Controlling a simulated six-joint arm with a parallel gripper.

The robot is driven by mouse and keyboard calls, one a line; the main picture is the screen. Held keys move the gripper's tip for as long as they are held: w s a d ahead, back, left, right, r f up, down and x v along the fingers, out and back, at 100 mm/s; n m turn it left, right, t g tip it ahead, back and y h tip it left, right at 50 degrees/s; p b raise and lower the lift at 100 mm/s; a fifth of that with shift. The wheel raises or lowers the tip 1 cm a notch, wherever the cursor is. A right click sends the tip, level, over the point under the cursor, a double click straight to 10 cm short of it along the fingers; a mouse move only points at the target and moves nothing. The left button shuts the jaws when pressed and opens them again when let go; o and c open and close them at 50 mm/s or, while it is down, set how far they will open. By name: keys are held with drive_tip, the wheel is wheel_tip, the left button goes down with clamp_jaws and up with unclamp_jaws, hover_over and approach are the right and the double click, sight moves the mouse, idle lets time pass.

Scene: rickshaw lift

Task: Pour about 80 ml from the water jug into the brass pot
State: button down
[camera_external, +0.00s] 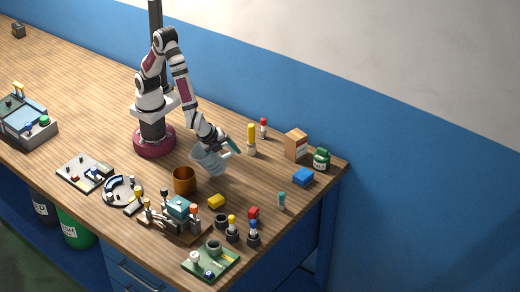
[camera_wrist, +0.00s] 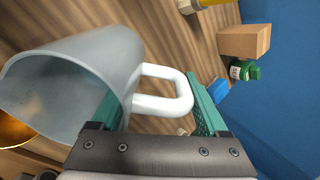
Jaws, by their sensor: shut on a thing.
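The water jug (camera_external: 208,160) is a pale, translucent jug with a white handle, held tilted above the table with its mouth toward the lower left. In the wrist view the jug (camera_wrist: 90,75) fills the left side, and its handle (camera_wrist: 165,92) lies between the green fingers. My gripper (camera_external: 229,149) is shut on the jug's handle; it also shows in the wrist view (camera_wrist: 160,108). The brass pot (camera_external: 184,182) stands upright on the table, left of and below the jug. Only part of the pot (camera_wrist: 12,130) shows in the wrist view. I cannot make out any water stream.
A cardboard box (camera_external: 296,144), a green jar (camera_external: 321,158) and a blue block (camera_external: 303,177) stand at the right. A green tray (camera_external: 210,262) sits near the front edge.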

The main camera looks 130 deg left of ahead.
drive_tip(key=a+f+h, duration=0.2)
drive_tip(key=h, duration=0.1)
drive_tip(key=shift+w+a+f+g, duration=0.1)
drive_tip(key=shift+a+g, duration=0.05)
drive_tip(key=shift+g, duration=0.25)
drive_tip(key=shift+a+f+g+h, duration=0.25)
drive_tip(key=shift+f+h, duration=0.3)
drive_tip(key=shift+h, duration=0.25)
drive_tip(key=shift+a+f+g+h, duration=0.15)
drive_tip(key=shift+a+f+h, duration=0.1)
drive_tip(key=shift+f+h, duration=0.45)
drive_tip(key=shift+r, duration=0.15)
drive_tip(key=shift+r, duration=0.1)
